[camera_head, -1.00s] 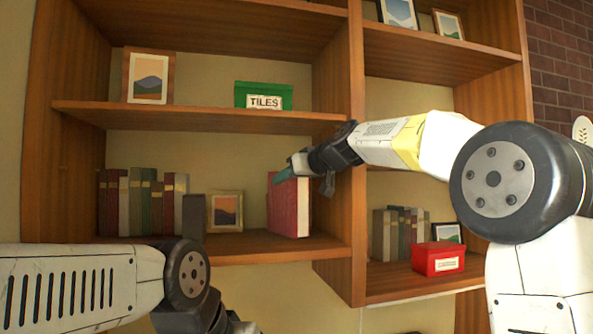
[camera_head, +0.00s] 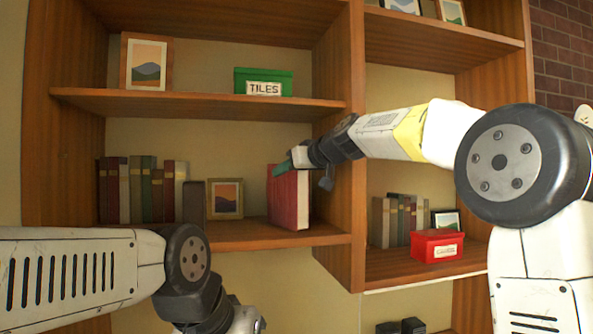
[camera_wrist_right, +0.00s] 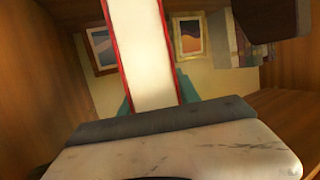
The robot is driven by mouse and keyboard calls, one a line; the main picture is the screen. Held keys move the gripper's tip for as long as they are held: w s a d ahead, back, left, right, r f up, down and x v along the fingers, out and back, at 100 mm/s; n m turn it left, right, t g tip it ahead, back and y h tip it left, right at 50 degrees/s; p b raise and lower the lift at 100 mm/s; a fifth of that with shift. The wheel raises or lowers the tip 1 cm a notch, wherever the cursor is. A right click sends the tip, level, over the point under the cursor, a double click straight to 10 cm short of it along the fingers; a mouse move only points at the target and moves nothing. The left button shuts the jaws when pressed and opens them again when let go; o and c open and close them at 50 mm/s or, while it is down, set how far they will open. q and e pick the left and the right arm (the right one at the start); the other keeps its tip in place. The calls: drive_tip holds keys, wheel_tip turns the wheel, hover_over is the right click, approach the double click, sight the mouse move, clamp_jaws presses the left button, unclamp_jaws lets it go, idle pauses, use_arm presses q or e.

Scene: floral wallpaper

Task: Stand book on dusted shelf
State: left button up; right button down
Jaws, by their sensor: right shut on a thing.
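A red book (camera_head: 290,201) stands upright at the right end of the middle shelf (camera_head: 250,234), close to the divider. Its pale pages show between red covers in the right wrist view (camera_wrist_right: 139,55). My right gripper (camera_head: 284,168) has its teal fingers at the book's upper part, one on each side in the wrist view, and is shut on it. The book's base looks to be on or just above the board; I cannot tell which. My left arm crosses the lower left, and its gripper is out of the frame.
A row of books (camera_head: 140,190), a dark block (camera_head: 194,202) and a framed picture (camera_head: 225,199) stand left of the red book. A wooden divider (camera_head: 340,205) is close on its right.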

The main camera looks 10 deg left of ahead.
drive_tip(key=shift+f, duration=0.1)
drive_tip(key=c, duration=0.8)
unclamp_jaws()
drive_tip(key=shift+f, duration=0.1)
drive_tip(key=shift+v, duration=3.9)
